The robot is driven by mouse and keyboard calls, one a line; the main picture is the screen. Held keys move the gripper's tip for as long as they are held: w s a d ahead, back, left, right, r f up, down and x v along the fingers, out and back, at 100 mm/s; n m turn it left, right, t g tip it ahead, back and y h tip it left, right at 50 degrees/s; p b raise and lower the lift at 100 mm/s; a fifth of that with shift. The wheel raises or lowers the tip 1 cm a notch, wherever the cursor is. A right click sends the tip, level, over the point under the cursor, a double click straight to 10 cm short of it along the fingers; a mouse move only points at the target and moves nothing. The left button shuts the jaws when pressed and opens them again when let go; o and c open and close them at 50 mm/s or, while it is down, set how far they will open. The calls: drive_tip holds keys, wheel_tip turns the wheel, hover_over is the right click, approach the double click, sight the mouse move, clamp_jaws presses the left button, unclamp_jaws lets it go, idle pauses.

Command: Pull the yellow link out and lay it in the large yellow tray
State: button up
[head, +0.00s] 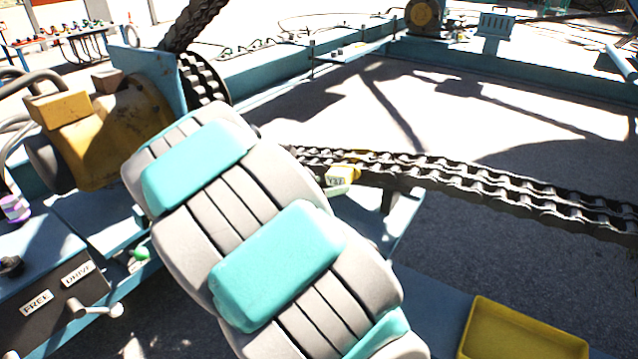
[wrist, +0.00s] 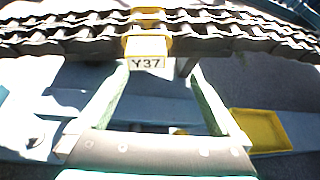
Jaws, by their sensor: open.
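The yellow link (wrist: 147,44) sits in the double-row chain (wrist: 60,30) and carries a tag marked Y37 (wrist: 147,63). In the head view the link (head: 346,172) shows just beyond the end of my arm, partly hidden. My gripper (wrist: 150,82) is open, its two pale green fingers pointing at the link from the near side. The tag shows between the fingertips, and I cannot tell whether they touch anything. The large yellow tray (wrist: 258,131) lies to the right of my gripper, lower down. In the head view the tray (head: 522,335) is at the bottom right and looks empty.
A yellow motor housing (head: 105,135) and a sprocket (head: 203,80) stand at the left. A panel with FREE and DRIVE labels (head: 60,290) and a lever (head: 95,311) is at the lower left. The chain (head: 500,190) runs off to the right.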

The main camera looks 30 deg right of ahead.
sight(335, 180)
drive_tip(key=shift+w+f+n+t, duration=0.2)
drive_tip(key=shift+w+n, duration=0.2)
drive_tip(key=shift+w, duration=0.1)
drive_tip(key=shift+w+f+n+t, duration=0.15)
drive_tip(key=shift+w+n+t, duration=0.05)
drive_tip(key=shift+w+n, duration=0.25)
drive_tip(key=shift+b+x, duration=0.35)
drive_tip(key=shift+x, duration=3.4)
drive_tip(key=shift+c, duration=0.4)
clamp_jaws()
drive_tip(key=s+a+p, duration=0.1)
drive_tip(key=s+a, duration=0.2)
drive_tip(key=a, duration=0.4)
drive_tip(key=s+a+p, duration=0.2)
drive_tip(key=a, duration=0.5)
drive_tip(key=shift+s+p, duration=0.3)
drive_tip(key=shift+s, duration=0.1)
drive_tip(key=shift+a+r, duration=0.1)
